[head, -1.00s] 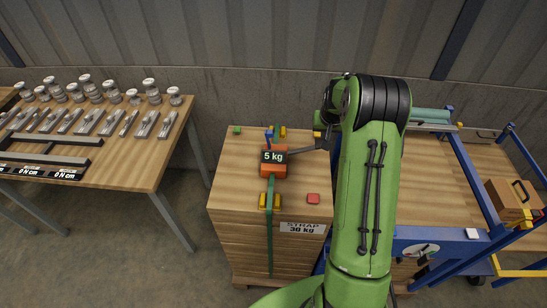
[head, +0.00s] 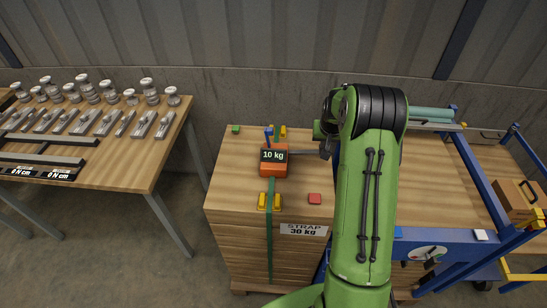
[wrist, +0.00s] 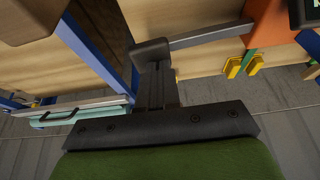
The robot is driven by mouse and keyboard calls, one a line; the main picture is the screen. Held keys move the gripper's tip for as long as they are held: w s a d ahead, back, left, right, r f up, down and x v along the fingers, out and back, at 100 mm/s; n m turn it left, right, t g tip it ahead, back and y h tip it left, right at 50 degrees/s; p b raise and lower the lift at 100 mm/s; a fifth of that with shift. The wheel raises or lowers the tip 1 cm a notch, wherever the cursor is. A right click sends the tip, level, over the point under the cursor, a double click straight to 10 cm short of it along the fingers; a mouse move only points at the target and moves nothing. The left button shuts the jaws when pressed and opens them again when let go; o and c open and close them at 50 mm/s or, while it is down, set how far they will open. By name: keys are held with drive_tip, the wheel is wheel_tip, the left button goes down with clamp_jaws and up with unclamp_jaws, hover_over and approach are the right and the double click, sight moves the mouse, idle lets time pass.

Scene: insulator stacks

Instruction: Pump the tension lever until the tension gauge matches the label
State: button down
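An orange ratchet tensioner (head: 273,170) sits on top of the strapped wooden stack. Its gauge (head: 274,155) reads "10 kg". The label (head: 304,230) on the front edge reads "STRAP 30 kg". The grey tension lever (head: 303,153) sticks out to the right from the tensioner, roughly level. In the wrist view the lever (wrist: 212,35) ends in a dark grip (wrist: 150,52). My gripper (wrist: 157,85) has its fingers close together, tips at that grip. I cannot tell whether they clamp it or only touch it. In the head view my arm hides most of the gripper.
A green strap (head: 270,240) runs over the stack, with yellow corner pieces (head: 269,202) beside it. A red button-like block (head: 314,199) lies at right. A table (head: 135,165) with weights stands left; a blue-framed cart (head: 470,175) stands right.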

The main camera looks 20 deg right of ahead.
drive_tip(key=shift+a+r+p, duration=0.1)
drive_tip(key=shift+r+p, duration=1.55)
drive_tip(key=shift+r, duration=1.1)
drive_tip(key=shift+f, duration=0.1)
